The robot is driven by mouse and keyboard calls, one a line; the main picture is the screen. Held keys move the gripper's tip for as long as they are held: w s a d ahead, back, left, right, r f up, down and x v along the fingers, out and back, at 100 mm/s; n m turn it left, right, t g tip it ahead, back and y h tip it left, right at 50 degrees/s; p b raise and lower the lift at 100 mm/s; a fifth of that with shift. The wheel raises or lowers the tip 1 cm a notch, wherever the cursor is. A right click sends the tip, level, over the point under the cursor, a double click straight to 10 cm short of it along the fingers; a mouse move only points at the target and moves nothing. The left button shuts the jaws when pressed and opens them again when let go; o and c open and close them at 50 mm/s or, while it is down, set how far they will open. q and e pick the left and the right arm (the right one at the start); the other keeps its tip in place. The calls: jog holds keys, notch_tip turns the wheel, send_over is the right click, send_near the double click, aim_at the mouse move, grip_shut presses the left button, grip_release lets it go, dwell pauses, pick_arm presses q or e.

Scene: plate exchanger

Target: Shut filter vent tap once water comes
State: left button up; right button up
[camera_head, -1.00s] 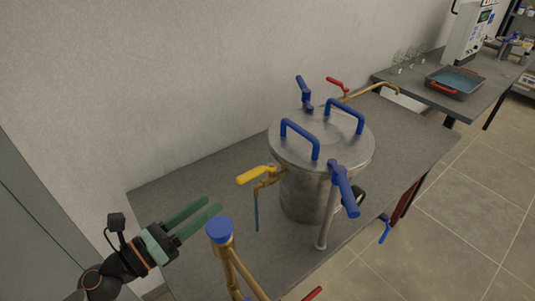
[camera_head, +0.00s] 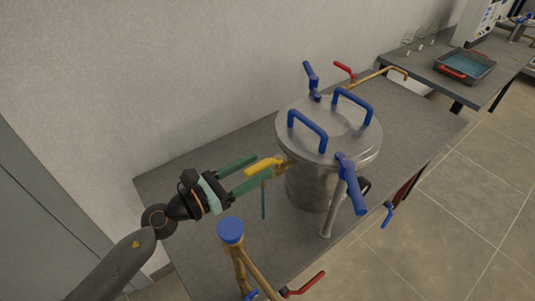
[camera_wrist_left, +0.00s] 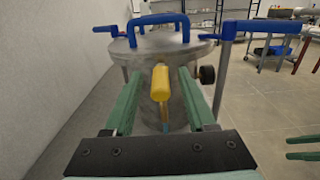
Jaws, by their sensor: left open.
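The filter is a steel vessel (camera_head: 318,187) with a round lid (camera_head: 327,128) on the bench. Its vent tap has a yellow lever (camera_head: 263,166), pointing left in the head view. A thin blue vertical line (camera_head: 263,203) hangs below the tap; I cannot tell whether it is water or a tube. My left gripper (camera_head: 264,168) is open, its green fingers on either side of the lever. In the left wrist view the lever (camera_wrist_left: 160,83) stands between the fingers, apart from both. Two green fingers of my right gripper (camera_wrist_left: 303,148) show spread at that view's right edge.
A brass pipe with a blue cap (camera_head: 230,230) stands close below my left gripper. Blue lid handles (camera_head: 307,131) and a blue clamp lever (camera_head: 351,184) stick up. A red lever (camera_head: 305,284) is at the bottom. The bench (camera_head: 190,185) is clear toward the wall.

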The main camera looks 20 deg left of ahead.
aim_at(266, 162)
pick_arm(q)
jog(key=shift+p+x, duration=0.3)
jog(key=shift+x, duration=1.7)
jog(key=shift+s, duration=0.1)
jog(key=shift+c, duration=0.3)
grip_shut()
